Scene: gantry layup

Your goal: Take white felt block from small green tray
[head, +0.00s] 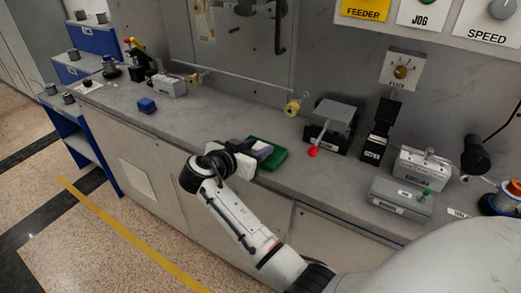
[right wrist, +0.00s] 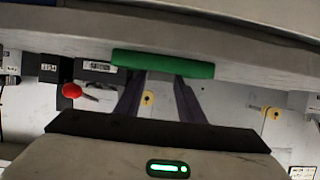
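The small green tray (head: 270,155) lies on the grey bench near its front edge. It also shows in the right wrist view (right wrist: 190,69) as a green bar past my fingertips. My right gripper (head: 262,149) is at the tray, its fingers over the tray's left part. In the right wrist view the two dark fingers (right wrist: 160,80) stand apart, with a pale patch between their tips. I cannot tell whether that patch is the white felt block or whether the fingers grip it. The block is not clearly seen elsewhere. My left gripper is not in view.
A dark device with a red ball knob (head: 313,152) stands right of the tray. Grey boxes (head: 401,196) stand farther right.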

